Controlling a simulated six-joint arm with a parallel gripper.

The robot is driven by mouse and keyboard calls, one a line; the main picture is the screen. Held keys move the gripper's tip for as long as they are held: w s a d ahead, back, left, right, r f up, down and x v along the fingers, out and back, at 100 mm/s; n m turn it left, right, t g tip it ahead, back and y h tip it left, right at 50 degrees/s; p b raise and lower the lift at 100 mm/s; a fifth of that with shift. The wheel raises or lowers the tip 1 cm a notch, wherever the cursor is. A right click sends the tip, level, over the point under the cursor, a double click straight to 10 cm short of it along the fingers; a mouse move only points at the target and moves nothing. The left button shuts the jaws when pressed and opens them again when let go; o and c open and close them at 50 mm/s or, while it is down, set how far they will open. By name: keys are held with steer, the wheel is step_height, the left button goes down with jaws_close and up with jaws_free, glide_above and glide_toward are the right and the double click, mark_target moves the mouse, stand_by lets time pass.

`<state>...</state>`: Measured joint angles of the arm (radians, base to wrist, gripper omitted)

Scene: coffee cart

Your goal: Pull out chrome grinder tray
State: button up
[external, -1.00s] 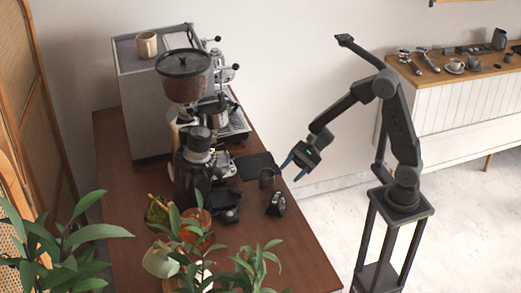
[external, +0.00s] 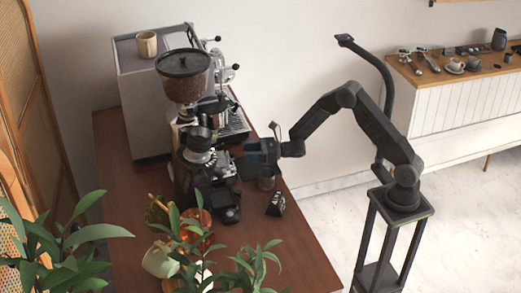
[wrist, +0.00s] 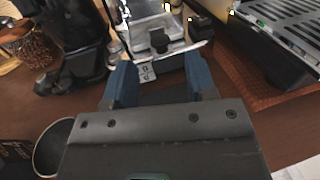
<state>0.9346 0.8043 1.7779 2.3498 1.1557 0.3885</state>
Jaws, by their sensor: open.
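The chrome grinder (wrist: 150,20) stands ahead of my gripper at the top middle of the wrist view. A black knob (wrist: 158,41) shows on its front, and a silver tray-like edge (wrist: 172,54) lies low at its base. In the external view its base (external: 221,166) is partly hidden among the machines. My gripper (wrist: 160,82) is open, its two blue fingers apart on either side of the knob in the picture. The fingers appear short of the tray, with nothing between them. In the external view my gripper (external: 243,152) is low over the counter, to the right of the grinder.
The espresso machine's slatted drip tray (wrist: 285,25) is close on the right. A black grinder (wrist: 75,40) stands on the left. A dark cup (wrist: 50,147) is near my gripper's lower left. A small black object (external: 276,204) stands on the wooden counter (external: 262,230).

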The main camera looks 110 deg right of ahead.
mark_target(220, 157)
steer(key=x, duration=0.5)
